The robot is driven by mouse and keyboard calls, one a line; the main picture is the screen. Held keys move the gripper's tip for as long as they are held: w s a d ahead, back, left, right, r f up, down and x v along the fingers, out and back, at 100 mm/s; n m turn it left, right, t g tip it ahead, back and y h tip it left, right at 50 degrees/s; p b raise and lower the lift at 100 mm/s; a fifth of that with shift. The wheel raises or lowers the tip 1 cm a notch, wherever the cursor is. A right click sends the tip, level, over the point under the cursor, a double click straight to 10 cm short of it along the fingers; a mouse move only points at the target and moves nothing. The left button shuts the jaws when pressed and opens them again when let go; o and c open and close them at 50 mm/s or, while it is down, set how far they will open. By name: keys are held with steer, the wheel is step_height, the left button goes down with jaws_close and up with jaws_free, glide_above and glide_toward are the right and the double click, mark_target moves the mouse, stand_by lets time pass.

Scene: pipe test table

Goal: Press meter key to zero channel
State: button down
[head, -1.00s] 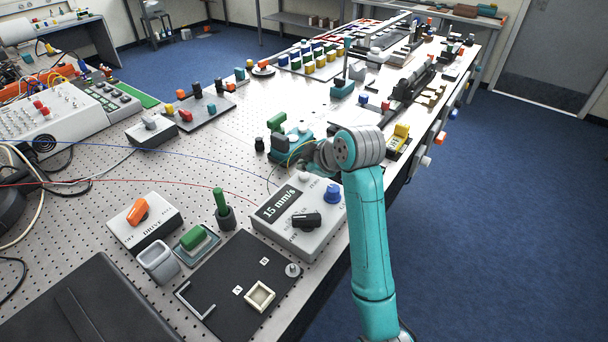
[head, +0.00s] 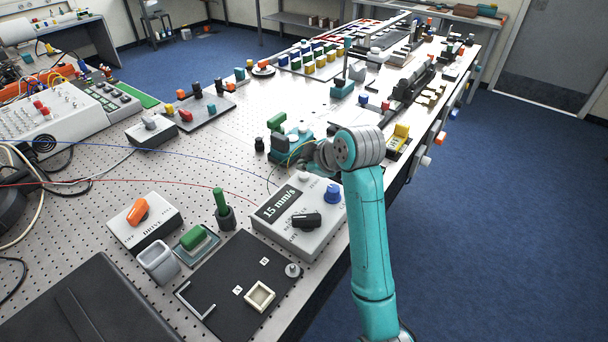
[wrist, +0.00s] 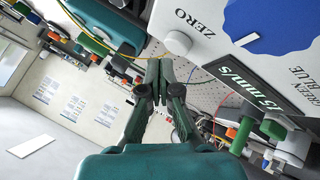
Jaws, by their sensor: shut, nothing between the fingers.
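The meter (head: 283,237) is a grey box on the near bench, with a dark display reading 15 mm/s, a blue knob (head: 333,194) and a black knob (head: 306,220). Its round pale key (head: 304,177) is at the far end of its top. In the wrist view, the key (wrist: 178,43) is by the word ZERO, with the blue knob beyond. My gripper (wrist: 159,64) is shut and empty, its fingertips close to the key in the picture. I cannot tell whether they touch it. In the head view, my arm's wrist hides most of the fingers.
A teal device (head: 283,147) with a cable stands just behind the meter. A black mat (head: 222,283), a green-handled holder (head: 224,213) and the drive switch box (head: 144,221) are in front and left. The bench edge is close on the right.

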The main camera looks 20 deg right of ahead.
mark_target(305, 177)
steer(key=shift+f, duration=0.2)
steer(key=shift+f, duration=0.25)
steer(key=shift+f, duration=0.4)
stand_by(0.9)
steer(key=shift+r, duration=0.85)
steer(key=shift+r, duration=2.5)
